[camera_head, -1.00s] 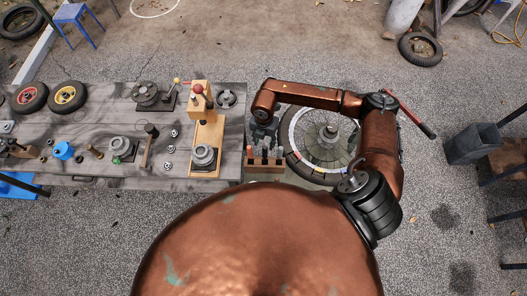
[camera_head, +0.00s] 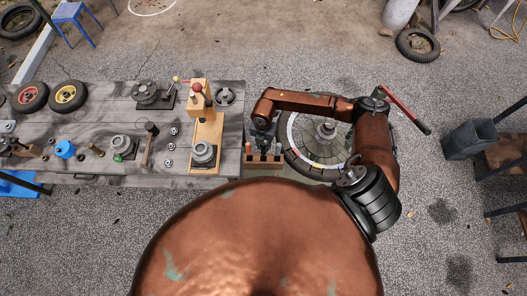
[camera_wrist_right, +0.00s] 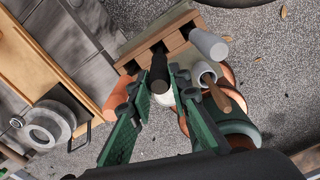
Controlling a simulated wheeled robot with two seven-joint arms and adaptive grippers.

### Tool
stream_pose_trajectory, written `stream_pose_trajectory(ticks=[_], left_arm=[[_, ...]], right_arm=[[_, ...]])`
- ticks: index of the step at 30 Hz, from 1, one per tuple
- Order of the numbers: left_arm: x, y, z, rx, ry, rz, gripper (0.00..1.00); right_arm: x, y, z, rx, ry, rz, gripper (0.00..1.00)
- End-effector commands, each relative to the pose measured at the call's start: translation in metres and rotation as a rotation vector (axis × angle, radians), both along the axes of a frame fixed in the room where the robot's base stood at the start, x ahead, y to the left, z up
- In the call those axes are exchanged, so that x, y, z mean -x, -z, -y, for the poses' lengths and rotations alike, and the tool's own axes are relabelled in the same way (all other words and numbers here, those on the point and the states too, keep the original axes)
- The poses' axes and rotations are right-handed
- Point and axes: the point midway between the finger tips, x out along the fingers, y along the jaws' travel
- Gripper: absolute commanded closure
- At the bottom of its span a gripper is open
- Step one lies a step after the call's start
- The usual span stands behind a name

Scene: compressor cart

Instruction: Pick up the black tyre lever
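The black tyre lever (camera_wrist_right: 160,72) stands with its dark grip upward in a wooden tool rack (camera_wrist_right: 170,40). In the right wrist view, my right gripper (camera_wrist_right: 161,80) has its two green fingers apart, one on each side of the black grip. I cannot tell whether either finger touches it. In the head view, my right gripper (camera_head: 263,142) is over the rack (camera_head: 263,167) at the right end of the bench, and hides most of the lever there. My left gripper is not in view.
A pale grey handle (camera_wrist_right: 208,44) and a wooden-handled tool (camera_wrist_right: 217,92) stand close beside the lever. A spoked wheel (camera_head: 318,150) lies right of the rack. The grey bench (camera_head: 225,150) holds a wooden stand (camera_head: 207,130) and several metal parts.

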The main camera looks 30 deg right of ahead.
Motion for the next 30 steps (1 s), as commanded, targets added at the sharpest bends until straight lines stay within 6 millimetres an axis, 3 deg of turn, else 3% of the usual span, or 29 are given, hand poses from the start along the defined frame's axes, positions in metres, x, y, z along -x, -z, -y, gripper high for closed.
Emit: stream_pose_trajectory(ticks=[7, 16, 26, 30], left_arm=[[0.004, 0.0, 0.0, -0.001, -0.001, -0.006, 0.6], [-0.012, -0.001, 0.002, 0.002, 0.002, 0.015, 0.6], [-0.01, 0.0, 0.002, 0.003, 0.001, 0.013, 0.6], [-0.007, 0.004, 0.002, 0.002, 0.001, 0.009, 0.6]], right_arm=[[0.0, 0.0, 0.0, 0.0, 0.0, 0.0, 1.0], [0.0, 0.0, 0.0, 0.0, 0.0, 0.0, 1.0], [-0.001, -0.002, 0.0, 0.0, 0.0, 0.001, 1.0], [-0.001, -0.015, 0.0, 0.0, -0.001, 0.003, 1.0]])
